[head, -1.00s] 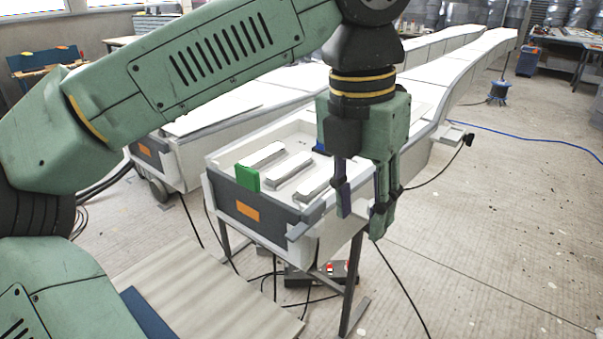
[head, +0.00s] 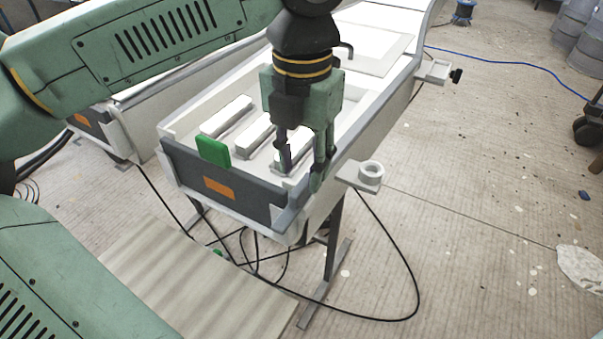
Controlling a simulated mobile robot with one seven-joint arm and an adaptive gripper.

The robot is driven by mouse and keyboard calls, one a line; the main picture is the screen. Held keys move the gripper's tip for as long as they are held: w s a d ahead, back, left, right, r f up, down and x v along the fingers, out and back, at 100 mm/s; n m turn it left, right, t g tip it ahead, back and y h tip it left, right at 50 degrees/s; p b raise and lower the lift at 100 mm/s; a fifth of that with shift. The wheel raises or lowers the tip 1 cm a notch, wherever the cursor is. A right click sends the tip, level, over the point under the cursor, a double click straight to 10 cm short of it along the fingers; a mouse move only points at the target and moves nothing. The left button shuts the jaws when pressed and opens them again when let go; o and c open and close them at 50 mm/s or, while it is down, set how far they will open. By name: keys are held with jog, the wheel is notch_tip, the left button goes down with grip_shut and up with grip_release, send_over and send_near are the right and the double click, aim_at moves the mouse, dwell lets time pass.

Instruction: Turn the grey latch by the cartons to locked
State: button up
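My gripper (head: 302,172) points down at the near right corner of a long white mould (head: 352,135). Its two fingers are apart with nothing seen between them, so it is open. From this angle I cannot tell whether it touches the mould's rim. No latch can be clearly made out. A pale grey bracket with a raised ring (head: 369,171) sticks out from the mould's right side, right of my gripper. No cartons are plainly recognisable. Several white bars, one of them the left bar (head: 226,117), lie inside the mould's near end, partly hidden by my gripper.
A green block (head: 213,151) stands at the dark grey end panel (head: 240,190), which bears an orange label (head: 219,186). Another bracket with a black knob (head: 455,76) juts out farther back. Black cables (head: 415,290) loop over the floor. Open floor lies to the right.

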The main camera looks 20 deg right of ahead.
aim_at(302, 185)
jog(key=shift+f, duration=1.9)
jog(key=shift+c, duration=0.4)
grip_shut()
